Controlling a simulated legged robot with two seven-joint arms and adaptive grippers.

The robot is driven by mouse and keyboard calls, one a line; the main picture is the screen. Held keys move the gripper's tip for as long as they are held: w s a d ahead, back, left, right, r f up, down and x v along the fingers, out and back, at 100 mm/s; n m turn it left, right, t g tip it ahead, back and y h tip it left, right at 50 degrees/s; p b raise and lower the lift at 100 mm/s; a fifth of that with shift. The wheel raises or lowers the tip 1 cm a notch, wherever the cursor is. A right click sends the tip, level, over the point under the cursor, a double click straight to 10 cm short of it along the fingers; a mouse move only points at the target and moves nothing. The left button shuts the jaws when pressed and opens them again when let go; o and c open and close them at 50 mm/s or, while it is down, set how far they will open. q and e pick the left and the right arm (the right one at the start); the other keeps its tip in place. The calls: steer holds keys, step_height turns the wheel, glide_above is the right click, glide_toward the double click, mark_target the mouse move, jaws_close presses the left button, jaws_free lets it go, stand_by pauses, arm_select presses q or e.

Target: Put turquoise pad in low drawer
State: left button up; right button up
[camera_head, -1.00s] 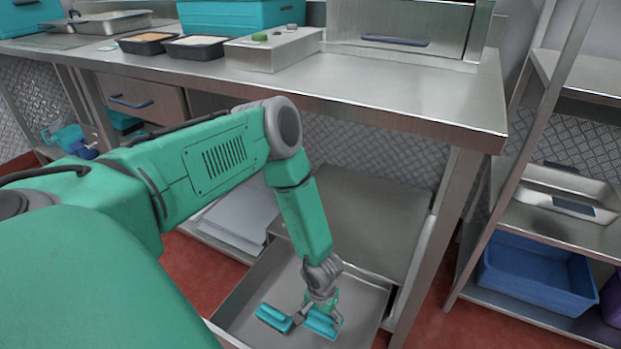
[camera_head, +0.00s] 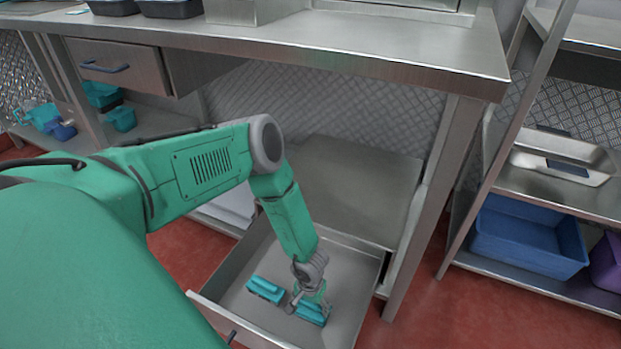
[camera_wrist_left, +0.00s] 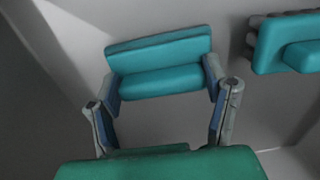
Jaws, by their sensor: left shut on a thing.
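The low drawer (camera_head: 350,272) is pulled open under the metal table, its front wall and handle towards me. My left gripper (camera_head: 302,301) reaches down inside it and is shut on a turquoise pad (camera_head: 312,313). In the left wrist view this pad (camera_wrist_left: 160,66) sits between the two fingers (camera_wrist_left: 160,105), close to the drawer's grey floor; I cannot tell whether it touches. A second turquoise pad (camera_head: 265,289) lies in the drawer to the left of the gripper. It also shows at the right of the left wrist view (camera_wrist_left: 287,42). My right gripper is out of view.
The table top (camera_head: 400,50) overhangs the drawer, and a table leg (camera_head: 437,205) stands to its right. A shut upper drawer (camera_head: 120,72) is at the left. A shelf at the right holds a blue bin (camera_head: 528,236) and a metal tray (camera_head: 562,158).

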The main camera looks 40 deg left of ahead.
mark_target(311, 304)
arm_select(q)
steer(key=o, duration=1.4)
steer(key=shift+s+d, duration=0.1)
steer(key=shift+c, duration=0.2)
steer(key=shift+d+r, duration=0.1)
step_height(311, 304, up, 11)
steer(key=p, duration=0.5)
steer(key=s+d+r+m, duration=0.2)
steer(key=s+r, duration=0.5)
steer(key=s, duration=0.2)
steer(key=s+d+r+m, duration=0.2)
steer(key=s+r, duration=0.6)
steer(key=shift+s+d+t, duration=0.2)
steer(key=shift+s+t, duration=0.1)
steer(key=shift+s, duration=0.05)
